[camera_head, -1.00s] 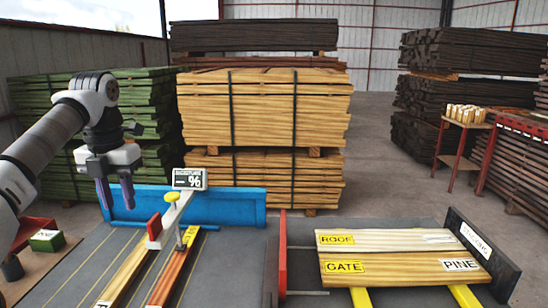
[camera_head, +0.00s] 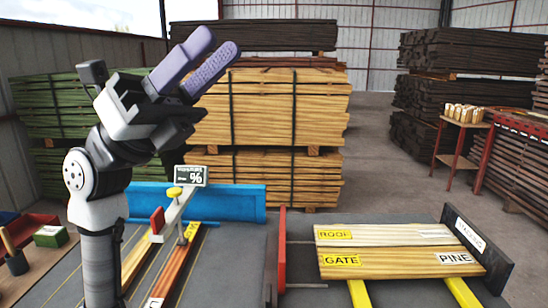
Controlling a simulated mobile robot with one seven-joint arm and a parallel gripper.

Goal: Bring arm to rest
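My gripper (camera_head: 208,64) is raised high at the upper left, with its two purple fingers pointing up and to the right. The fingers are apart with a narrow gap, and nothing shows between them. My arm stands upright at the left, in front of the left bench. The gripper is well above the bench and touches nothing that I can see.
At right, boards marked ROOF, GATE and PINE (camera_head: 395,249) lie against a dark stop (camera_head: 478,245). Lumber stacks (camera_head: 265,110) stand behind. A red bin (camera_head: 30,226) is at far left.

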